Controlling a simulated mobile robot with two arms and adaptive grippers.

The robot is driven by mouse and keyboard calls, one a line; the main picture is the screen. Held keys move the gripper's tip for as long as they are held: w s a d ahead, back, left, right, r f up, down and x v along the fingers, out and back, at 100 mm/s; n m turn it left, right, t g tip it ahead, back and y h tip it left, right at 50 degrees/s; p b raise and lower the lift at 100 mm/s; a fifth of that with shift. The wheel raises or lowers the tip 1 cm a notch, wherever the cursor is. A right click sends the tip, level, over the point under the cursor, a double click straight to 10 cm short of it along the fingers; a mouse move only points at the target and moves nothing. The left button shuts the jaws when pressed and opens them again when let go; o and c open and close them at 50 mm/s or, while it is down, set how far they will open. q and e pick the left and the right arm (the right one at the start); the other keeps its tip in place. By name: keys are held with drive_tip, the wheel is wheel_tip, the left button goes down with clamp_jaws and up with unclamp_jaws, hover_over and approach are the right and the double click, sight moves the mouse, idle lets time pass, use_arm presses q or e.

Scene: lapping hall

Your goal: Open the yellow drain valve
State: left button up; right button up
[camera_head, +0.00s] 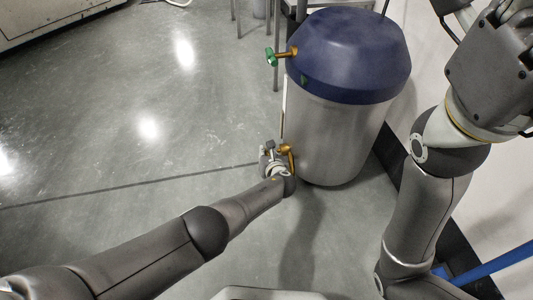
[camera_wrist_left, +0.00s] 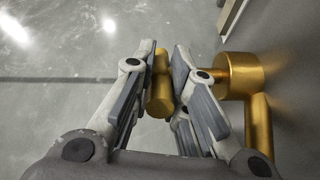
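The yellow drain valve (camera_head: 287,152) is a brass fitting low on the side of a steel tank with a blue lid (camera_head: 348,130). In the left wrist view its round body (camera_wrist_left: 238,75) is at the right, and its short cylindrical handle (camera_wrist_left: 160,88) lies between the fingers. My left gripper (camera_wrist_left: 164,65) has one finger on each side of this handle, with no clear gap, and appears shut on it. In the head view the left gripper (camera_head: 271,154) is small and beside the valve. My right arm is folded up at the right; its fingertips are not visible.
A second valve with a green handle (camera_head: 271,57) sticks out from the blue lid. A white wall with a dark base strip stands right of the tank, and a blue bar (camera_head: 495,262) is at the lower right. The grey floor (camera_head: 120,150) left of the tank is clear.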

use_arm(q)
drive_tip(key=o, duration=0.5)
drive_tip(key=shift+f, duration=0.15)
drive_tip(key=shift+c, duration=0.2)
drive_tip(key=shift+a, duration=0.1)
drive_tip(key=shift+s, duration=0.1)
drive_tip(key=shift+s+d+r, duration=0.2)
drive_tip(key=shift+s+d, duration=0.1)
drive_tip(key=v, duration=1.1)
drive_tip(key=shift+s+a+r, duration=0.1)
drive_tip(key=shift+a+r, duration=0.05)
